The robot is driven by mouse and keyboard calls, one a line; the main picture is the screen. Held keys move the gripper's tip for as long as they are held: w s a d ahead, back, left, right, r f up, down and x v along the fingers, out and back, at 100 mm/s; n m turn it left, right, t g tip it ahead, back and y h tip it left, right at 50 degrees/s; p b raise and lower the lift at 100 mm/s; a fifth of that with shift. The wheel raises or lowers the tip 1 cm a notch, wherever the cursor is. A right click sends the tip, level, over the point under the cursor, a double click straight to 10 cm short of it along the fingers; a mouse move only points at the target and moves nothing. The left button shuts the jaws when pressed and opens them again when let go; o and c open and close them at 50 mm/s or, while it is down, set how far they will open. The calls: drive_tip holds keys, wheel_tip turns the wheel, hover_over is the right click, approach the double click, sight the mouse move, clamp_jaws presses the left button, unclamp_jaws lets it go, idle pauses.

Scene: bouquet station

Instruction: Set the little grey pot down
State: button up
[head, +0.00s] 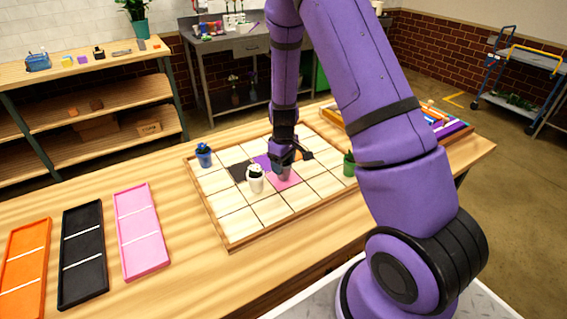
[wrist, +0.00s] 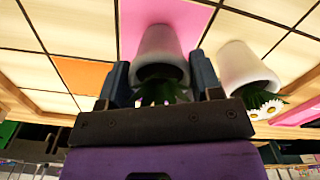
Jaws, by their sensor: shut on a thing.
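My gripper (head: 285,167) is over the tiled board (head: 229,245), at its pink tile (head: 288,183). In the wrist view my gripper (wrist: 160,80) is shut on the little grey pot (wrist: 159,45), one finger on each side. Green leaves show at the pot's rim, between the fingers. The pot's base lies against the pink tile (wrist: 200,18) in that view; I cannot tell whether it touches. In the head view the pot is mostly hidden by my gripper.
A white pot (head: 256,182) stands close by on the left; it also shows in the wrist view (wrist: 243,68) with daisies. A blue pot (head: 204,158) and a green pot (head: 349,166) stand near the board's edges. Orange (head: 22,272), black (head: 82,256) and pink (head: 141,231) trays lie left.

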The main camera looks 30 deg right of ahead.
drive_tip(key=shift+f, duration=0.1)
drive_tip(key=o, duration=1.2)
wheel_tip(320, 180, up, 12)
drive_tip(key=shift+r, duration=0.15)
drive_tip(key=s+a+r+m+t, duration=0.1)
drive_tip(key=s+a+r, duration=0.2)
drive_tip(key=s+r, duration=0.5)
drive_tip(key=s+a+r+m+t, duration=0.15)
drive_tip(key=s+r, duration=0.25)
drive_tip(key=r, duration=0.7)
drive_tip(key=s+a+r+t, duration=0.1)
drive_tip(key=s+r, duration=0.1)
drive_tip(key=s, duration=0.3)
drive_tip(key=s+a+r+m, duration=0.1)
drive_tip(key=s+r, duration=0.1)
drive_tip(key=s, duration=0.4)
drive_tip(key=s+a+r+m+t, duration=0.1)
drive_tip(key=s+r, duration=0.1)
drive_tip(key=s, duration=0.3)
drive_tip(key=shift+s+r+t, duration=0.35)
drive_tip(key=shift+r, duration=0.05)
